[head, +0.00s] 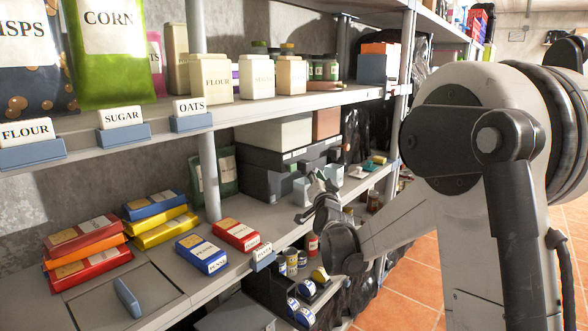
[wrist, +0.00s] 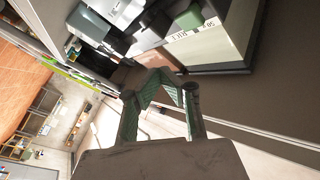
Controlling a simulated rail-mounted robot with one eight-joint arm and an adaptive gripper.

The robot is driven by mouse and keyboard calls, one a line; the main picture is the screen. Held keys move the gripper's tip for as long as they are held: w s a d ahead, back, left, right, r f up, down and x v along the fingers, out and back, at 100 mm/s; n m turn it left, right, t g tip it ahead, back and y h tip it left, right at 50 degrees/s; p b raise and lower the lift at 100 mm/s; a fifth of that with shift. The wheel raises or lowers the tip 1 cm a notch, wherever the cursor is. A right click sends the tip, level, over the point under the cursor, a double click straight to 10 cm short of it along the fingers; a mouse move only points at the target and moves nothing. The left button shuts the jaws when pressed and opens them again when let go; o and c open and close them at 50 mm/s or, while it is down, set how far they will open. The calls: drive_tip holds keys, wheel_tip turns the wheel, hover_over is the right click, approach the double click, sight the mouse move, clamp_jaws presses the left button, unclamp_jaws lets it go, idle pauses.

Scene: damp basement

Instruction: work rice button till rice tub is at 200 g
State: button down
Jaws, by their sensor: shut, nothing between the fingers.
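My gripper (head: 319,183) is in front of the middle shelf in the head view, left of my arm. Its green-padded fingers also show in the wrist view (wrist: 161,75), their tips together with nothing between them. Small pale containers (head: 301,191) stand behind and beside the gripper on the shelf. I cannot tell whether it touches them.
Pasta packs (head: 201,254) lie on the lower shelf, left of the gripper. Dark grey boxes (head: 266,183) stand behind it. Tiled floor (head: 405,285) is open at the lower right.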

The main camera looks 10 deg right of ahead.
sight(296, 166)
drive_tip(key=shift+w+a, duration=1.9)
drive_tip(key=shift+w, duration=0.25)
drive_tip(key=shift+w+a, duration=0.1)
drive_tip(key=shift+w, duration=0.05)
drive_tip(key=shift+w+a, duration=0.2)
drive_tip(key=shift+w+a, duration=0.4)
drive_tip(key=shift+w, duration=0.1)
idle(1.1)
idle(0.3)
drive_tip(key=shift+s+d+b, duration=0.4)
drive_tip(key=shift+s+d, duration=0.3)
drive_tip(key=shift+s, duration=0.15)
drive_tip(key=shift+s+d, duration=1.65)
drive_tip(key=shift+s, duration=0.25)
